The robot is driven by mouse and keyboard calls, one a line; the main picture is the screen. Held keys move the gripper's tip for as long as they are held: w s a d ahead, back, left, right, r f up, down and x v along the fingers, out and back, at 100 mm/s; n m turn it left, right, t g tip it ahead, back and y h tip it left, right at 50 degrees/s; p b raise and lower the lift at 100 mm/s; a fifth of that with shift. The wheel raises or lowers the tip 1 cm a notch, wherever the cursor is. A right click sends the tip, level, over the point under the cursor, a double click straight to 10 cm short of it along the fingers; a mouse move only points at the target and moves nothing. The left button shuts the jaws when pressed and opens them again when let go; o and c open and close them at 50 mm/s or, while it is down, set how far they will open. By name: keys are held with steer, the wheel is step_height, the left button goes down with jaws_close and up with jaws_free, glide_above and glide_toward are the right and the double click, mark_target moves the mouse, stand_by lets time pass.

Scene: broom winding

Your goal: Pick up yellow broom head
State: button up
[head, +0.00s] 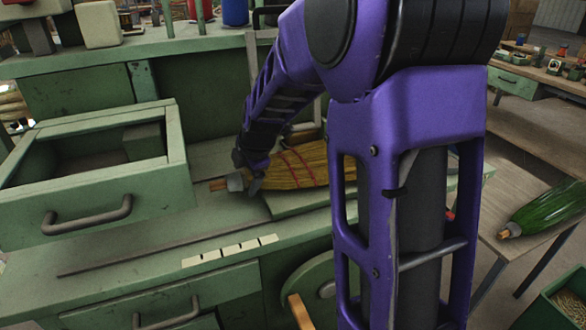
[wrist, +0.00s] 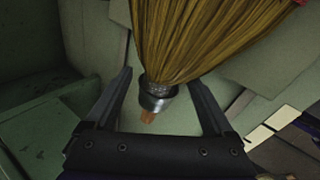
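The yellow broom head (head: 300,166) lies on the green workbench, its straw bound with red bands and its metal collar and wooden stub toward the left. My arm partly hides its right end. In the wrist view the yellow straw (wrist: 205,40) fans out at the top, with the metal collar (wrist: 157,95) and stub below it. My gripper (wrist: 163,82) is open, with one finger on each side of the collar and a visible gap on both sides. In the head view my gripper (head: 245,178) is at the collar end of the broom head.
An open green drawer (head: 95,205) stands left of the broom head. A thin rod (head: 150,250) and pale tiles (head: 230,250) lie toward the bench front. A green broom head (head: 545,210) lies on a table at right.

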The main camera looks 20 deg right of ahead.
jaws_close()
steer(key=shift+r, duration=0.1)
